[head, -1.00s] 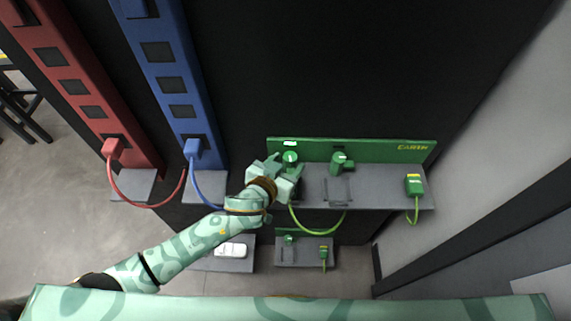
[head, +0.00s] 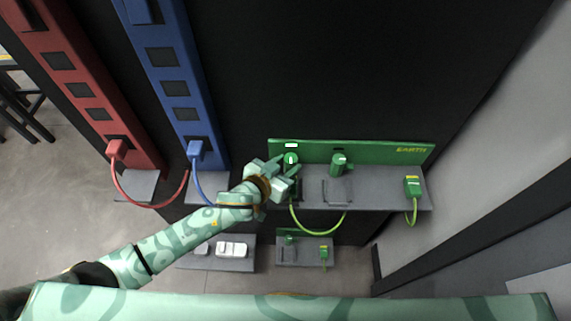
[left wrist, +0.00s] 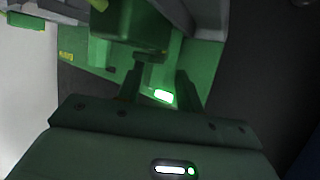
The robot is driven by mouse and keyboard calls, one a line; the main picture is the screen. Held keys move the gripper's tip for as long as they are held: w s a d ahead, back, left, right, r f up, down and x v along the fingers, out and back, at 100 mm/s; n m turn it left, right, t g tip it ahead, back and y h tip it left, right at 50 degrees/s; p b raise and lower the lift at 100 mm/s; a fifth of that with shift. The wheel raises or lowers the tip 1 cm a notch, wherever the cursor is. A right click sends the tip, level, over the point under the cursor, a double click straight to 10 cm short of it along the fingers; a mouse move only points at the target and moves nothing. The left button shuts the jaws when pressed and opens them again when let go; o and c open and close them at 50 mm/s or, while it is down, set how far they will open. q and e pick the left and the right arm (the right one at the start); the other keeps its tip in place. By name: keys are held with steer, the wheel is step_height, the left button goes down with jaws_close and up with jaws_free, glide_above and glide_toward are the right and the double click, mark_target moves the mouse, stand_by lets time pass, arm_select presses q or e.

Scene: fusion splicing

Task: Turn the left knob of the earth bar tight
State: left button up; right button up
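The earth bar (head: 375,152) is a green panel on the dark wall, with a grey shelf below it. Its left knob (head: 291,158) is a green cylinder with a white mark that stands upright. My left gripper (head: 287,166) is at this knob, with its fingers spread to either side of it. In the left wrist view, the fingers of my left gripper (left wrist: 160,75) are apart, with green panel and a lit white patch showing between them. Whether a finger touches the knob cannot be told. My right gripper is not in view.
A second green knob (head: 340,163) is to the right, and a green plug (head: 412,187) at the shelf's right end. A green-yellow cable (head: 318,231) hangs below the shelf. Blue (head: 172,75) and red (head: 75,75) bars with plugs stand to the left.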

arm_select(q)
steer(key=shift+o, duration=1.2)
